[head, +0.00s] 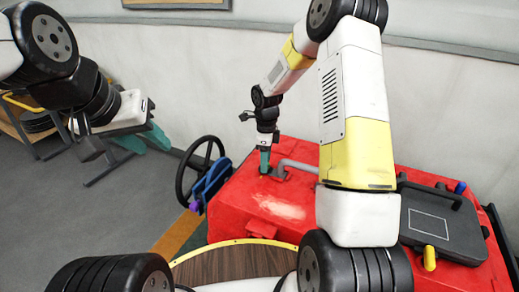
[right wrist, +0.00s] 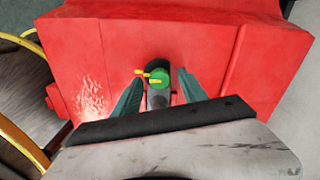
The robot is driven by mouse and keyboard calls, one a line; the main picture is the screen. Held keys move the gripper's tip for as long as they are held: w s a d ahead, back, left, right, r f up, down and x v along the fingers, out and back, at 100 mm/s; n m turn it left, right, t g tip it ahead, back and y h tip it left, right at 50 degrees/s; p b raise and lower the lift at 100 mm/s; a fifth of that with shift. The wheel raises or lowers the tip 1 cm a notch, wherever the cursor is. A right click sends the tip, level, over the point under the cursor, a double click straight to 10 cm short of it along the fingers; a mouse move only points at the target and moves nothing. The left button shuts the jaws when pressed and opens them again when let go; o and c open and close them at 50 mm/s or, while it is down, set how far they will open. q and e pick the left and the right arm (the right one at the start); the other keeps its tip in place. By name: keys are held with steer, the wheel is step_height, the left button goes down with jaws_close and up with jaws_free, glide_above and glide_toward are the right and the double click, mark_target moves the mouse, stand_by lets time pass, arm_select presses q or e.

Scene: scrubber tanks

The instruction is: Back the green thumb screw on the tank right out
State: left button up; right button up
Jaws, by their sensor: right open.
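The green thumb screw (right wrist: 160,77) sits on a grey fitting on the red tank (right wrist: 185,40) in the right wrist view. A small yellow piece (right wrist: 148,74) sticks out to its left. My right gripper (right wrist: 157,82) is open, its teal fingers on either side of the screw, with gaps visible. In the head view my right gripper (head: 265,167) points down at the tank top (head: 235,195), beside a grey bent pipe (head: 298,165); the screw is hidden there. My left gripper (head: 156,149) hangs at the left, open and empty, away from the tank.
A black steering wheel (head: 200,168) and blue part (head: 211,185) stand left of the tank. A dark lid (head: 440,220) with yellow and blue knobs lies at right. A trolley (head: 35,140) stands far left; the floor between is clear.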

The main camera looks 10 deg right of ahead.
steer(key=shift+c, duration=0.2)
jaws_close()
